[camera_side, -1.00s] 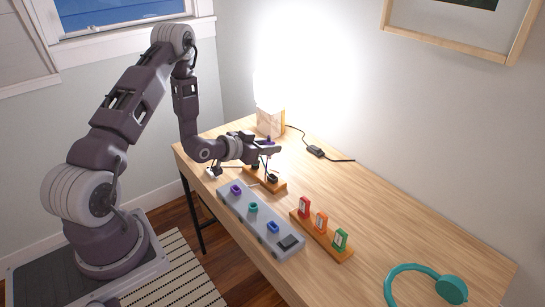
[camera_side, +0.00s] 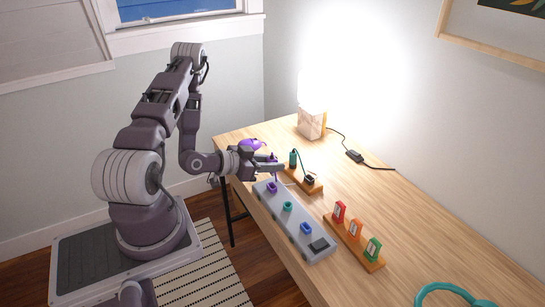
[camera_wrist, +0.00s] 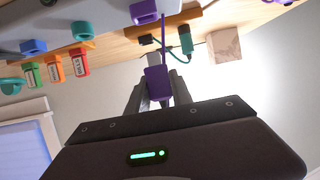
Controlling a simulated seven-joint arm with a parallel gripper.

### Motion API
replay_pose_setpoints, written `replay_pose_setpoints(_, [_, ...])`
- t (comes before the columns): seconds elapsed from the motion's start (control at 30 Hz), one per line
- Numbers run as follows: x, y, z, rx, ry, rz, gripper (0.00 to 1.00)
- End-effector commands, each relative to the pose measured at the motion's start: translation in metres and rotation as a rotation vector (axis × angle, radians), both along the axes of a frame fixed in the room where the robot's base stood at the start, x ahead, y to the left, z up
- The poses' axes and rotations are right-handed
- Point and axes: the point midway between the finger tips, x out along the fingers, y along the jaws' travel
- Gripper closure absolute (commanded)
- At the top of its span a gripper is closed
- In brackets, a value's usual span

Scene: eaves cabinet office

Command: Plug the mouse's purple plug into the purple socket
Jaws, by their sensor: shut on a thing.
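My gripper (camera_side: 276,165) is shut on the purple plug (camera_wrist: 157,85), which sits between the fingers in the wrist view. In the side view the plug is mostly hidden by the fingers. The purple socket (camera_side: 271,187) is at the far end of the grey strip (camera_side: 297,229); it also shows in the wrist view (camera_wrist: 144,11). The gripper is above this end of the strip, and the plug is apart from the socket. A purple rounded thing (camera_side: 250,144), likely the mouse, shows behind the gripper. A thin purple cord (camera_wrist: 163,32) shows beyond the plug.
The strip also bears a teal socket (camera_side: 287,207), a blue socket (camera_side: 306,228) and a black block (camera_side: 319,245). A wooden rack holds a teal plug (camera_side: 293,158) and a black plug (camera_side: 310,180). Red, orange and green tags (camera_side: 372,249) stand nearby. A lamp (camera_side: 312,122) stands behind.

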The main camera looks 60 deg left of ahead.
Motion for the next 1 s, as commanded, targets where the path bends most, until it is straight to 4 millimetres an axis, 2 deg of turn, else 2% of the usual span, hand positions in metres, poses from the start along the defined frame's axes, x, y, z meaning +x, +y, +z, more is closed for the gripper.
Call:
replay_pose_setpoints(0.13, [0.0, 0.0, -0.017, -0.001, 0.0, 0.0, 1.0])
replay_pose_setpoints(0.33, [0.0, 0.0, -0.03, 0.0, -0.001, 0.0, 1.0])
replay_pose_setpoints(1.0, [0.0, 0.0, -0.032, 0.0, -0.001, 0.001, 1.0])
